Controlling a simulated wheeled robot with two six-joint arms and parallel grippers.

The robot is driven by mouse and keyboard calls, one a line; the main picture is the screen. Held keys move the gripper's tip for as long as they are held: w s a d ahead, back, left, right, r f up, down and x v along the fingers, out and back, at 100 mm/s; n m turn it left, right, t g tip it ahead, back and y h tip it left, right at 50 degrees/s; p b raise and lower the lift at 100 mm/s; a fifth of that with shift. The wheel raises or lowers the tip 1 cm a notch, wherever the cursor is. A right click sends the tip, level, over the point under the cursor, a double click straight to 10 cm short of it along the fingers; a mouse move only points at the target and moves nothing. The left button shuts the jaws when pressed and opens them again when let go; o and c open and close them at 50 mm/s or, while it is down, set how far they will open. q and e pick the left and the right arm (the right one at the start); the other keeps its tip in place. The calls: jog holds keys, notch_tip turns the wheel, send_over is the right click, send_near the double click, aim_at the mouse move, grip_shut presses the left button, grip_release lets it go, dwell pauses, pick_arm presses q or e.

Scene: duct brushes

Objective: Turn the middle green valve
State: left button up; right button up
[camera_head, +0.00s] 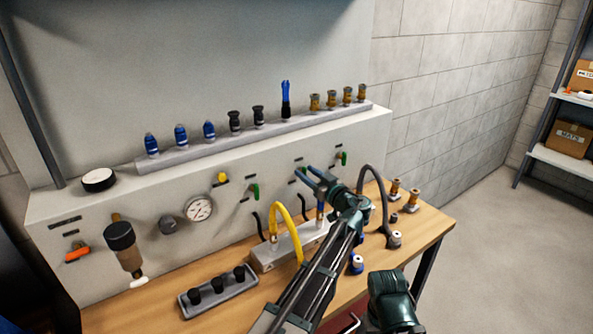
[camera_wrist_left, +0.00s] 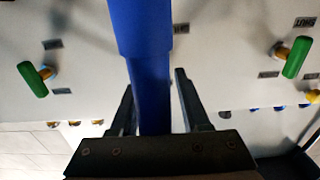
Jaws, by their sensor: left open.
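Three green valves sit on the grey panel in the head view. The left one (camera_head: 254,191) and the right one (camera_head: 343,158) show clearly. The middle green valve (camera_head: 301,170) is mostly covered by my left gripper (camera_head: 308,174), which is open with its fingers toward the panel. The left wrist view shows a green valve on each side, (camera_wrist_left: 33,79) and (camera_wrist_left: 293,58), and no middle valve. There a blue tube (camera_wrist_left: 145,60) runs down the middle between the open fingers (camera_wrist_left: 154,105), hiding what lies behind. Contact cannot be told. My right gripper is not in view.
A manifold block (camera_head: 268,261) with a yellow hose (camera_head: 284,212) stands on the wooden bench (camera_head: 245,314). A dark hose (camera_head: 373,174) arches right of my arm. A ledge (camera_head: 232,144) carries several fittings.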

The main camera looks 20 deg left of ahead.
pick_arm(q)
jog(key=shift+w+a, duration=0.1)
grip_shut()
jog(key=shift+m, duration=0.3)
jog(key=shift+w+d+f+m+b, duration=0.15)
jog(key=shift+f+m+b, duration=0.1)
jog(key=shift+m, duration=2.6)
jog(key=shift+w+d+f+m+b, duration=0.15)
jog(key=shift+w+f+m+b, duration=0.05)
jog(key=shift+m, duration=2.7)
jog(key=shift+w+d+f+m+b, duration=0.15)
jog(key=shift+f+m+b, duration=0.1)
jog(key=shift+m, duration=2.6)
